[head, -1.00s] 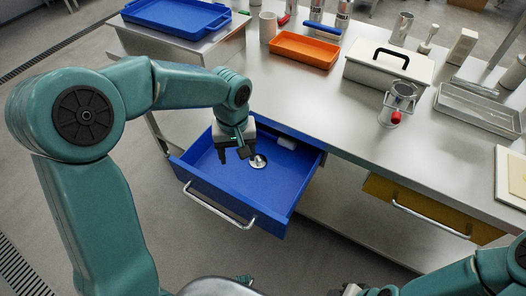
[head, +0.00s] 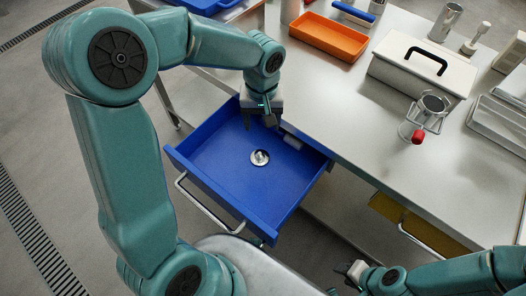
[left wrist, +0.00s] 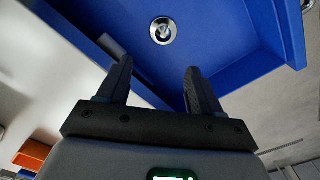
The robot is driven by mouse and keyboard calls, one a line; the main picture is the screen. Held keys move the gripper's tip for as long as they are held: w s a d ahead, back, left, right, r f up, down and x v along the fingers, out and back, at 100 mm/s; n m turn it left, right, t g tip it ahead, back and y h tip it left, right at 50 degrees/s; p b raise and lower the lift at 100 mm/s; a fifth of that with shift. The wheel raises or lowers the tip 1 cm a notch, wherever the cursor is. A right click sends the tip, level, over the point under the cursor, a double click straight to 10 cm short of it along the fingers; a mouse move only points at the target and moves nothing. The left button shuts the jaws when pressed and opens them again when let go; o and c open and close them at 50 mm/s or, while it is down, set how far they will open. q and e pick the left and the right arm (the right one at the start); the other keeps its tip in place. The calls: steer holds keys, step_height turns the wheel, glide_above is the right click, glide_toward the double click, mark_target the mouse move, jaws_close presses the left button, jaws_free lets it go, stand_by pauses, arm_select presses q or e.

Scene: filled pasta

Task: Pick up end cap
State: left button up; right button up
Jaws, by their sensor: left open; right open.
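The end cap appears to be the small round silver piece (head: 260,157) lying on the floor of the open blue drawer (head: 215,172). It also shows in the left wrist view (left wrist: 163,31), beyond my fingertips, with a raised middle. My left gripper (head: 260,122) is open and empty over the back part of the drawer, near the bench edge, apart from the cap. In the left wrist view its two fingers (left wrist: 157,68) are spread with nothing between them. My right gripper (head: 352,272) is open low at the bottom, in front of the bench and far from the cap.

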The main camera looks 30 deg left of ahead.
arm_select(q)
steer(key=b, duration=0.1)
glide_above(260, 154)
step_height(260, 154, down, 10)
steer(key=shift+d+f, duration=0.1)
steer(key=shift+d, duration=0.05)
steer(key=f, duration=0.3)
steer(key=f+b, duration=0.1)
steer(key=f, duration=0.1)
steer(key=shift+a+f, duration=0.25)
steer(key=shift+f, duration=0.1)
steer(key=shift+r, duration=0.1)
steer(key=c, duration=1.2)
